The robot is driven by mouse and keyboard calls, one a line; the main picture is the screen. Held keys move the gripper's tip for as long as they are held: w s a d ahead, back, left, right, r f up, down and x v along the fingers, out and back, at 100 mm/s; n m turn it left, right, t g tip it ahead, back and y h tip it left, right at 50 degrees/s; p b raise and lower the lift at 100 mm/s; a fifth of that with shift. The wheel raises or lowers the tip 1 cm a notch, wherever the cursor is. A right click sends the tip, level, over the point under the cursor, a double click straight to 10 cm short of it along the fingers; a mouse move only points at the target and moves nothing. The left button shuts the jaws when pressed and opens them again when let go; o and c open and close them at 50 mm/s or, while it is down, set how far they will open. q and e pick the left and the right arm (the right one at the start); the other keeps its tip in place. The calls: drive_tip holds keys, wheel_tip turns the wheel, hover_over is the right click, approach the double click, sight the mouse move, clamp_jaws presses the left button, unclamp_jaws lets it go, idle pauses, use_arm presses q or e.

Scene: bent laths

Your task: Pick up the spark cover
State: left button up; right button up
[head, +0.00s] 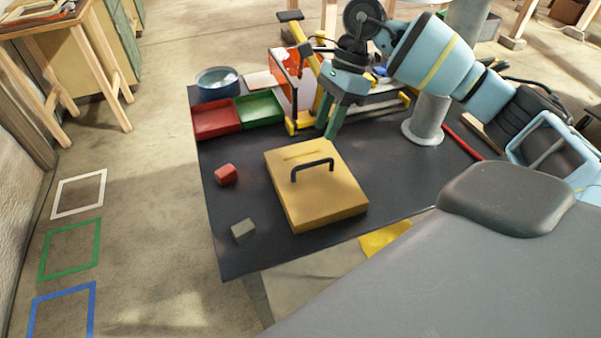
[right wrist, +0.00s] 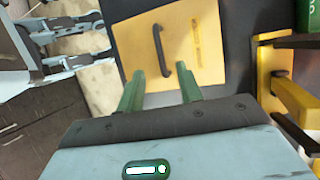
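The spark cover, a yellow box-like cover (head: 318,200) with a black bar handle (head: 312,164), lies on the dark table toward its front edge. In the right wrist view the cover (right wrist: 210,50) is ahead of the fingers, with its handle (right wrist: 160,52) standing across the gap's line and dark lettering beside it. My right gripper (head: 332,121), with green fingers, is above the table behind the cover, apart from the handle. Its fingers (right wrist: 161,90) are spread in the wrist view with nothing between them.
On the dark table (head: 225,255) are a red block (head: 226,174), a grey block (head: 243,230), a red tray (head: 214,120), a green tray (head: 260,110) and a round blue-grey bowl (head: 217,82). A yellow frame (head: 291,124) stands close to my right gripper. The front left is mostly clear.

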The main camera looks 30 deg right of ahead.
sight(315, 162)
drive_tip(key=shift+p+x, duration=0.55)
drive_tip(key=shift+x, duration=3.4)
drive_tip(key=shift+s+d, duration=0.1)
drive_tip(key=shift+d, duration=0.1)
clamp_jaws()
